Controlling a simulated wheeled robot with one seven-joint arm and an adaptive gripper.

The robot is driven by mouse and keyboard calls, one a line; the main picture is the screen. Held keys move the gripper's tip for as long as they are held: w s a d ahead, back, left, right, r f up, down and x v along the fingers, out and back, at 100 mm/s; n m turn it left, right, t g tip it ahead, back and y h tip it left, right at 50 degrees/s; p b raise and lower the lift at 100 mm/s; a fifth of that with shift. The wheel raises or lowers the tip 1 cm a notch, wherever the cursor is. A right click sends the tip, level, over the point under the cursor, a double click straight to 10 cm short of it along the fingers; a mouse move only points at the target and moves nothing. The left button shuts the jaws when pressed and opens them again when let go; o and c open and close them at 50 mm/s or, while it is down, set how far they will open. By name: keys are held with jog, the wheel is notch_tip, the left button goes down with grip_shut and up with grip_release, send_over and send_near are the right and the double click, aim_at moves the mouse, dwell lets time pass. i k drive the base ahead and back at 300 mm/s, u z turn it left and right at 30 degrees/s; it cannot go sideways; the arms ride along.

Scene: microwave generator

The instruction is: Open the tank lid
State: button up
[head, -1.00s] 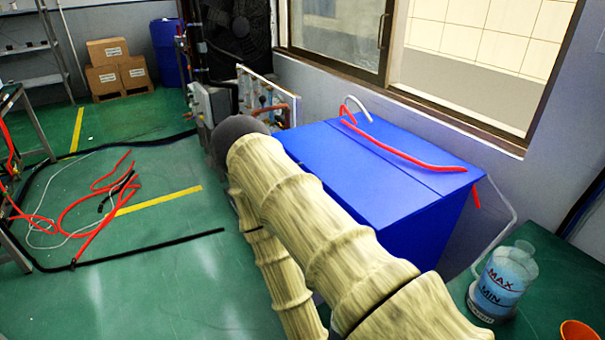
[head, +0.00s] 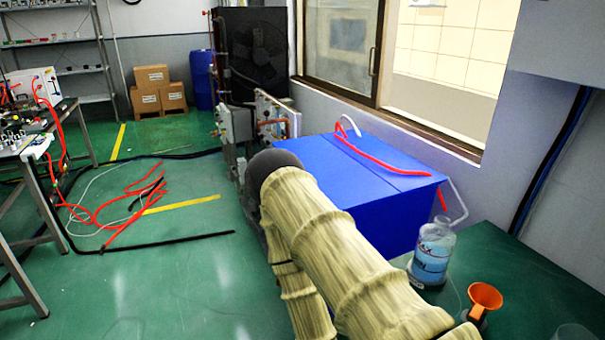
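The blue tank (head: 390,215) stands against the wall under the window, right of the middle in the head view. Its flat lid (head: 330,170) looks closed, with a seam across the top. A red hose (head: 385,162) and a white hose lie at the back of the top. My arm, in a tan cover, reaches from the lower right toward the tank's left front side and hides part of that side. The arm ends in a dark rounded part at the tank's left front. I cannot make out my gripper's fingers.
A bottle of blue liquid (head: 431,252) and an orange funnel (head: 485,298) stand on a green surface at the right. Red hoses (head: 115,207) and black cable lie on the floor at left. A metal table (head: 45,195) is at the left edge. Boxes (head: 158,92) stand at the back.

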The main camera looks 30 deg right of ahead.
aim_at(347, 184)
jog(key=z, duration=0.85)
jog(key=i, duration=0.15)
jog(key=z, duration=0.05)
